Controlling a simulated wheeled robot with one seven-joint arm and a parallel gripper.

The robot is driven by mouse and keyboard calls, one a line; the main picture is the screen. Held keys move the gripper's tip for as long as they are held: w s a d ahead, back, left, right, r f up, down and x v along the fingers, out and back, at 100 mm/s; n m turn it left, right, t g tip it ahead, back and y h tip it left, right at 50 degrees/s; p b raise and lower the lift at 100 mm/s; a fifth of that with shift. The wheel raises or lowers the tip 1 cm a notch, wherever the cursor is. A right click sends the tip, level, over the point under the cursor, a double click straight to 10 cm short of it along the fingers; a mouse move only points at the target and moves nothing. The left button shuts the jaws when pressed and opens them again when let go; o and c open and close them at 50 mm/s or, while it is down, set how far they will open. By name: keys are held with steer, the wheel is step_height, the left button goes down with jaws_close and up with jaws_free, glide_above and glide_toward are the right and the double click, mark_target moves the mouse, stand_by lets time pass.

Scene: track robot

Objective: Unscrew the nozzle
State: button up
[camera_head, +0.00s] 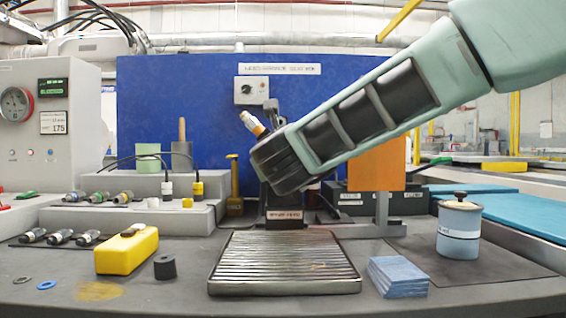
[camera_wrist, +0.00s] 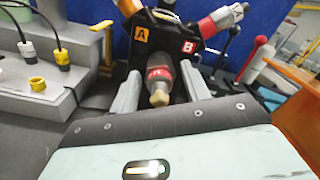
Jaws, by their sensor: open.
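In the wrist view a nozzle (camera_wrist: 159,84) with a grey and red body and a brass-coloured tip points toward me from a black holder (camera_wrist: 165,42) with plates marked A and B. My gripper (camera_wrist: 160,74) is open, with one grey finger on each side of this nozzle; gaps show between fingers and nozzle. A second nozzle (camera_wrist: 222,19), red and white, sticks out up and right near plate B. In the head view my arm's end covers most of the holder and my fingers are hidden. A nozzle with a yellow-white tip (camera_head: 252,123) shows up and left of it.
A ribbed metal tray (camera_head: 284,262) lies in front of the holder. A yellow block (camera_head: 127,250), a black ring (camera_head: 165,267), blue cloths (camera_head: 397,276) and a lidded blue pot (camera_head: 459,230) stand around it. An orange panel (camera_head: 376,167) rises close on the right.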

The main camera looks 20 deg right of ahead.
steer(key=shift+f+m+b, duration=0.15)
steer(key=shift+m+b, duration=2.15)
steer(key=shift+b, duration=1.05)
steer(key=shift+m+b, duration=0.5)
steer(key=shift+b, duration=0.1)
steer(key=shift+b, duration=0.5)
steer(key=c, duration=1)
steer(key=shift+r, duration=0.2)
